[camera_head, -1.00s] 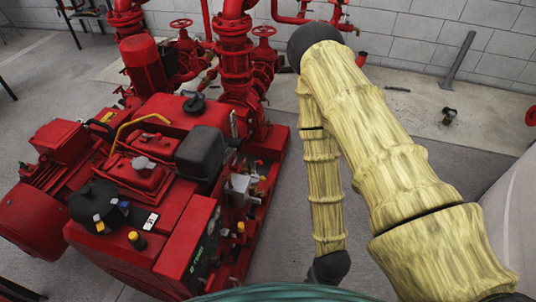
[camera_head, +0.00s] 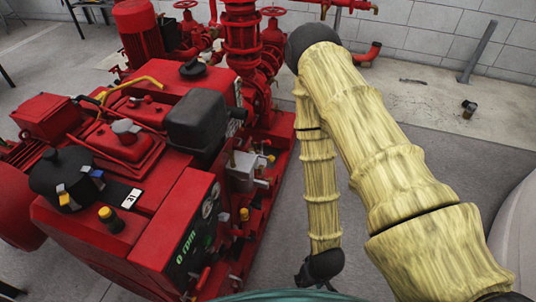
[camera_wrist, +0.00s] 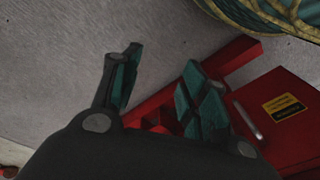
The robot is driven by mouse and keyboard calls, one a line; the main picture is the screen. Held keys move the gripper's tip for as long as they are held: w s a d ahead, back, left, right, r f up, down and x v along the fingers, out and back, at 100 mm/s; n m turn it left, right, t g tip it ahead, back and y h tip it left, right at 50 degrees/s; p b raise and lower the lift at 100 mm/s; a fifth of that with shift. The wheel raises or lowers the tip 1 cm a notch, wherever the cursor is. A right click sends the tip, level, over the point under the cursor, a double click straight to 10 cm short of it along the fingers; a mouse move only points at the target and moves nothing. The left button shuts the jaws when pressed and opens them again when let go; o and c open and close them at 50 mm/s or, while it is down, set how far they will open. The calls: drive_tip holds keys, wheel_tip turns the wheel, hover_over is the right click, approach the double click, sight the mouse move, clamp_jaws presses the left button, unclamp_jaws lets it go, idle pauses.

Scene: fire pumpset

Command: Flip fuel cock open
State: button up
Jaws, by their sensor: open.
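The red pumpset engine (camera_head: 140,240) stands at the left in the head view. I cannot tell which part of it is the fuel cock; small fittings, one with a yellow cap (camera_head: 244,214), sit on its right side. My gripper (camera_head: 312,280) hangs at the end of my yellow arm, right of the engine and apart from it. In the wrist view my gripper (camera_wrist: 162,92) is open, with nothing between its dark fingers with green pads. A red panel with a yellow label (camera_wrist: 284,107) shows right of the fingers there.
A black box-shaped part (camera_head: 196,122) and a round black cap (camera_head: 66,176) top the engine. Red pipes with flanges (camera_head: 242,40) rise behind it. A grey post (camera_head: 480,48) leans by the block wall.

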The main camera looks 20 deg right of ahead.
drive_tip(key=w+f+t+b, duration=0.1)
drive_tip(key=w+f+b, duration=0.3)
drive_tip(key=w+f, duration=0.15)
drive_tip(key=n+t+y, duration=0.8)
drive_tip(key=n+y, duration=0.3)
drive_tip(key=y, duration=0.3)
approach(268, 142)
drive_tip(key=b+x, duration=0.1)
drive_tip(key=x, duration=0.2)
drive_tip(key=b+x, duration=0.1)
drive_tip(key=x, duration=0.3)
drive_tip(key=f+x, duration=0.1)
drive_tip(key=x, duration=0.2)
drive_tip(key=shift+w+d+b, duration=0.1)
drive_tip(key=shift+w+b, duration=0.3)
clamp_jaws()
